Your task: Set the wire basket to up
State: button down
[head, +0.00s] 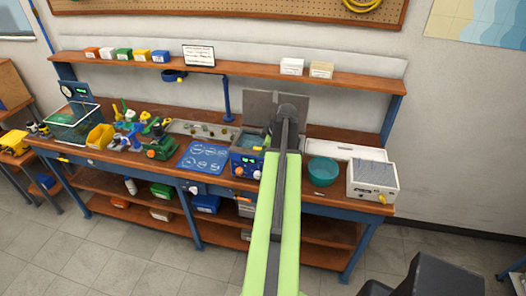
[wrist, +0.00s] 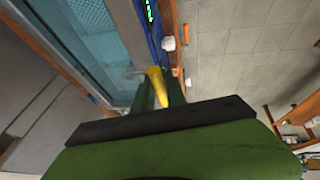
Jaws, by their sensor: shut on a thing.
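In the wrist view, my gripper (wrist: 160,92) has its green fingers on either side of a yellow handle (wrist: 155,76) and is shut on it. The handle is beside the rim of the blue bath unit, and a short grey rod shows by its tip. Inside the unit lies a teal, mesh-like surface (wrist: 95,45), which appears to be the wire basket; its exact height is hard to tell. In the head view, the blue bath unit (head: 246,168) stands on the bench with its dark lid raised behind it. My arm hides its right part and the handle.
A teal bowl (head: 323,171) and a white box with a grey top (head: 373,180) stand to the right. A blue mat (head: 204,157) and a grey tray (head: 202,131) lie to the left. A shelf (head: 225,71) runs above the bench.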

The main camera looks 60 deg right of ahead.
notch_tip(320, 180, up, 7)
jog(key=p, duration=0.7)
jog(key=shift+r, duration=0.1)
jog(key=shift+d, duration=0.1)
jog(key=c, duration=1.4)
grip_release()
jog(key=p+v, duration=0.6)
jog(key=v, duration=0.1)
jog(key=shift+s+r, duration=0.1)
